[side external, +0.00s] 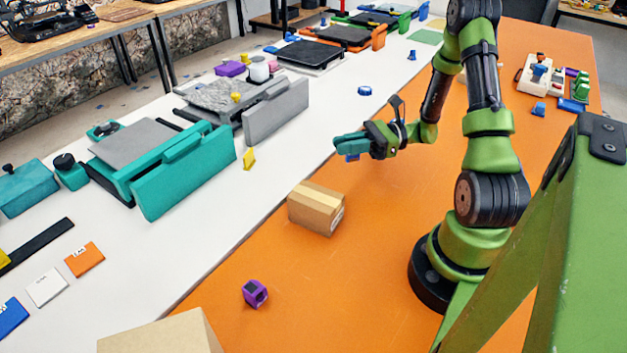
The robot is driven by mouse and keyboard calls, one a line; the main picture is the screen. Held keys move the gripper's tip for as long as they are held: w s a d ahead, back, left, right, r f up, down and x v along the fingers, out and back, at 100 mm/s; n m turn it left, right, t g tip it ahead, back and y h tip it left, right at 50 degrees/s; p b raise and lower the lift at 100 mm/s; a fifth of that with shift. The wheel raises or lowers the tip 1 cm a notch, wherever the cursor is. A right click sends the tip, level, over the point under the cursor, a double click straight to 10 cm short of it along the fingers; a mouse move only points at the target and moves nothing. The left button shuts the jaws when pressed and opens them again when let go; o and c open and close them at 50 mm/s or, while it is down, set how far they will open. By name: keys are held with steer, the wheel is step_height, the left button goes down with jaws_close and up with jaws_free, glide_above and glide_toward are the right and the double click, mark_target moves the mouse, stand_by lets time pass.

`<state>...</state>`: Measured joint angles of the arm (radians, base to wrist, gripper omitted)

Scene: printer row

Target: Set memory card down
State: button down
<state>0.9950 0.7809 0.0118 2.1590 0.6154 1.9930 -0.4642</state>
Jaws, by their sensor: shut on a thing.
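My gripper (345,144) has teal fingers and is shut above the border between the white strip and the orange table top. A small blue piece, which appears to be the memory card (352,157), shows just under the fingers. Most of it is hidden by them, so its shape and tilt cannot be told. The gripper is held in the air, up and to the right of a cardboard box.
The closed cardboard box (316,208) stands on the orange surface (390,250), with a purple cube (255,293) nearer the camera. Teal (185,170) and grey (276,110) printers stand to the left. A yellow piece (249,158) and blue ring (364,91) lie on the white strip.

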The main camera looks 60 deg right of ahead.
steer(key=s+a+n+g+y, duration=0.1)
steer(key=s+n+g+y, duration=0.2)
steer(key=s+g, duration=0.25)
steer(key=shift+t, duration=0.55)
steer(key=shift+s+a+f, duration=0.1)
steer(key=shift+s+f, duration=0.05)
steer(key=shift+f, duration=1.3)
steer(key=shift+s+a+f, duration=0.1)
steer(key=shift+s+f, duration=0.05)
steer(key=shift+f, duration=1.25)
steer(key=shift+f, duration=0.6)
steer(key=c, duration=1)
jaws_free()
steer(key=shift+d, duration=0.1)
